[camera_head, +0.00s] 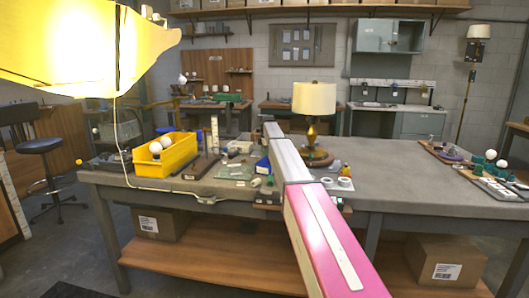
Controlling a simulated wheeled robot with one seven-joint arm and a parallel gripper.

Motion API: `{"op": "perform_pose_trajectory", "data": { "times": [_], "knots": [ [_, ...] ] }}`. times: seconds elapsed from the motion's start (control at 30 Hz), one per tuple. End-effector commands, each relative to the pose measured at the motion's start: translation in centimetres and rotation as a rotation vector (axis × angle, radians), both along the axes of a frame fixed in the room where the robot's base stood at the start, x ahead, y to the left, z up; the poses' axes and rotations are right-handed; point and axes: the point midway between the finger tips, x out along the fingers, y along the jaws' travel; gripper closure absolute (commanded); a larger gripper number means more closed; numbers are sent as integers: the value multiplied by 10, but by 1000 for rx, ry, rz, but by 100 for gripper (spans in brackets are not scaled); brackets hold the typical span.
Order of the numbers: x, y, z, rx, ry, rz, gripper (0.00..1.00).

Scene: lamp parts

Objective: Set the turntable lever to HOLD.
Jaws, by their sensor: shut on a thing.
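A table lamp with a cream shade (314,98) and a brass-coloured body (312,132) stands upright on the workbench. Its round base (317,159) is partly hidden by my arm. I cannot make out a turntable, its lever or a HOLD mark; they may be behind my arm or too small to tell. My pink and grey arm rises from the bottom right and reaches across the bench front towards the lamp's left side. My gripper does not show; the arm hides whatever lies behind it.
The workbench (400,165) holds a yellow bin (176,153) with white bulbs and several small parts at left. Its middle right is bare. More parts lie at the right end. A bright yellow shade (60,45) fills the upper left. Boxes (445,262) sit below.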

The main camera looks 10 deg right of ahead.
Motion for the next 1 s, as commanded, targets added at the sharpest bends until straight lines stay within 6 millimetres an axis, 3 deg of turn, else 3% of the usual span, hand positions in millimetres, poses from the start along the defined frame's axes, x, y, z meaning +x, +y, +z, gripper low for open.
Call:
{"op": "perform_pose_trajectory", "data": {
  "times": [0.63,1.0],
  "knots": [
    [-38,-34,1,1,-1,588,100],
    [-46,-52,1,-2,1,591,100]
  ]
}}
